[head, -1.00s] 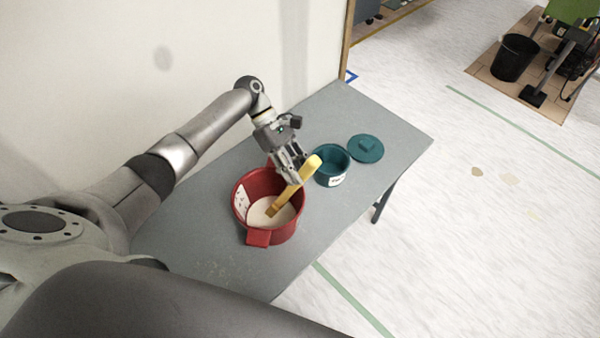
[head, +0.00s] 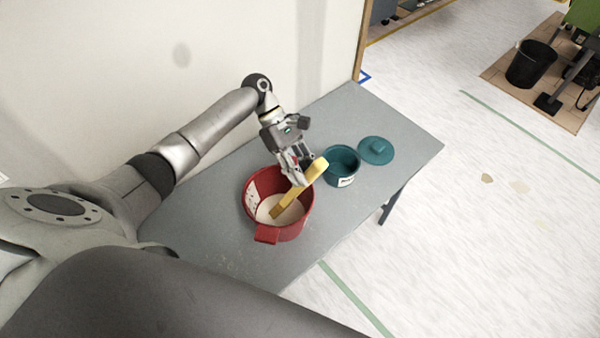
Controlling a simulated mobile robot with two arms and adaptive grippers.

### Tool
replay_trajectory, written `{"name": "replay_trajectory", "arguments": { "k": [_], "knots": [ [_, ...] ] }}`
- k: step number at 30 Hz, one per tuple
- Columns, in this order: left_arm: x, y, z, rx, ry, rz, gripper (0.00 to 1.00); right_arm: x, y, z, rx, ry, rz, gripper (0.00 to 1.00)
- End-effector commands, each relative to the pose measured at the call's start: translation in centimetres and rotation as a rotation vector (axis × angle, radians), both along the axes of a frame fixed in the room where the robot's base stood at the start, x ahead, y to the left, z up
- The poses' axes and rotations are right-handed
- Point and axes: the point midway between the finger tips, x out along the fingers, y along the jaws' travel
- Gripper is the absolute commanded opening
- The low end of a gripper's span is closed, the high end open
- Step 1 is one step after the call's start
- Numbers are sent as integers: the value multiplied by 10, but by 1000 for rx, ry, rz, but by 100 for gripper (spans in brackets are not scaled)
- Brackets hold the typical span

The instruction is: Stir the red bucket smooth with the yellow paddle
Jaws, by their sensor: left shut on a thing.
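The red bucket (head: 299,229) stands on the grey table and holds a pale, cream-coloured paste (head: 291,214). My left gripper (head: 299,179) is above the bucket's far right rim, shut on the yellow paddle (head: 301,194). The paddle is tilted, its upper end to the right above the rim and its lower end in the paste. The paddle's tip in the paste is hidden. My right gripper is not in view; a dark arm link of mine crosses the bottom of the view.
A teal pot (head: 342,168) with a white label stands close to the right of the bucket. Its teal lid (head: 376,150) lies beyond it. The grey table (head: 403,146) meets a pale wall on its far left side. A black bin (head: 530,64) stands on the floor far right.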

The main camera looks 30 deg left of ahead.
Motion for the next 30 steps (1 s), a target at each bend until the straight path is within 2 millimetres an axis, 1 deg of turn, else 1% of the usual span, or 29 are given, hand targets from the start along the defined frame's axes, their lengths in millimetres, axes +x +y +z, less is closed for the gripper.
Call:
{"name": "replay_trajectory", "arguments": {
  "k": [3,30],
  "knots": [
    [1,-5,12,-1,-3,-1,0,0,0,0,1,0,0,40],
    [6,-39,96,-2,-2,-1,0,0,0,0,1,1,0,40]
  ]
}}
